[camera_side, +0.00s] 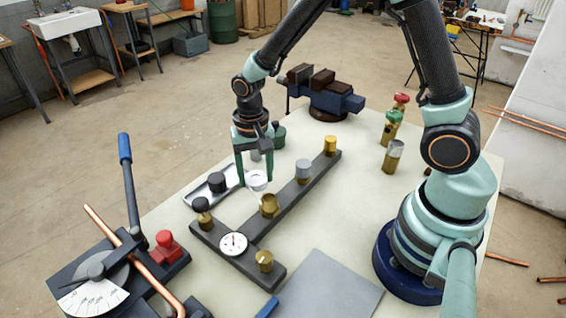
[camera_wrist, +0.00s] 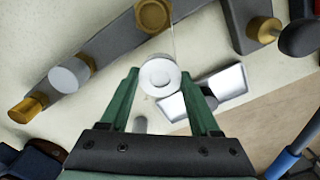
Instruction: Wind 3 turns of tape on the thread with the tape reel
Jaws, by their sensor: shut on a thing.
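The white tape reel (camera_side: 257,181) is between the fingertips of my gripper (camera_side: 255,176), which is shut on it. In the wrist view the round reel (camera_wrist: 160,77) sits between the two green fingers of the gripper (camera_wrist: 160,84). The nearest brass threaded fitting (camera_side: 269,206) stands on the dark T-shaped bar (camera_side: 290,203), just below and right of the reel in the side view. It shows at the top of the wrist view (camera_wrist: 153,15). A thin pale strand runs up from the reel beside this fitting. I cannot tell how much tape is on the thread.
The bar also carries a grey-topped fitting (camera_side: 303,171), a brass one (camera_side: 330,146), a round gauge (camera_side: 233,243) and a front brass fitting (camera_side: 264,261). A tray (camera_side: 207,189) lies left of the reel. A vise (camera_side: 328,97) stands behind. A grey plate (camera_side: 330,287) lies in front.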

